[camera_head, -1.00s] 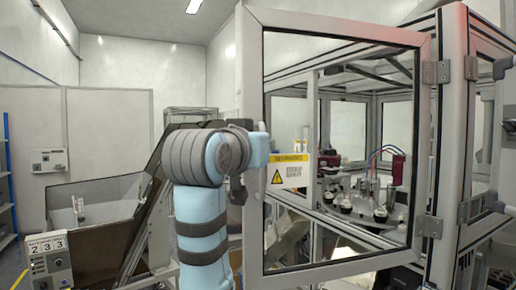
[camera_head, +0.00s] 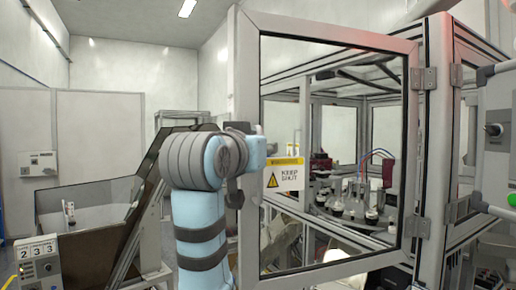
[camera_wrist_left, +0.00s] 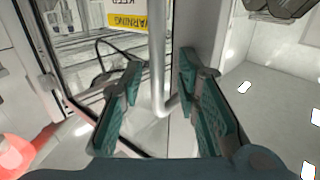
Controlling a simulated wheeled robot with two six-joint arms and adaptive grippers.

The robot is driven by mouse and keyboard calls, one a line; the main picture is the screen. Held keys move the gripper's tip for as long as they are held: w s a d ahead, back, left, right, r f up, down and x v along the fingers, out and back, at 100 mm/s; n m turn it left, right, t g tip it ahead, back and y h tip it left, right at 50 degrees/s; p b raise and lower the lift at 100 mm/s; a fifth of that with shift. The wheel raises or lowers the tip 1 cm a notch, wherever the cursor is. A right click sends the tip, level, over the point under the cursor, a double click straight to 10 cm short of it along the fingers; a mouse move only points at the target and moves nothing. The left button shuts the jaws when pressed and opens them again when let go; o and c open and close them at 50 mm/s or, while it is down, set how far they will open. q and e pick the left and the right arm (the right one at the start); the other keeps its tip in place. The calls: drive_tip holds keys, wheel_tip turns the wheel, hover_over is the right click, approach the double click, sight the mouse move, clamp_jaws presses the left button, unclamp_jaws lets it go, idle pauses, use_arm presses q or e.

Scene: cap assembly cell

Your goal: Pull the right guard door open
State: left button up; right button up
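The guard door (camera_head: 243,95) is a large clear pane in a grey frame, hinged on its right side to the cell's corner post (camera_head: 436,150). It stands swung out from the cell, at an angle to the cell's lower rail. A yellow and white warning sign (camera_head: 285,180) is on its pane. My left gripper (camera_wrist_left: 162,62) is at the door's free left edge. In the left wrist view its green fingers are apart, one on each side of the vertical grey handle (camera_wrist_left: 157,45), with visible gaps. In the head view my arm hides the handle. My right gripper is out of view.
Inside the cell are small fixtures and a red unit (camera_head: 388,172). A grey panel with a knob (camera_head: 497,180) stands at the right edge. A dark-sided hopper (camera_head: 95,240) and a control box (camera_head: 38,260) stand at the left. The back floor is mostly hidden.

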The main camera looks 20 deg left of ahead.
use_arm(q)
drive_tip(key=s, duration=0.7)
drive_tip(key=shift+s+a, duration=0.15)
drive_tip(key=shift+s, duration=0.2)
drive_tip(key=shift+w, duration=0.15)
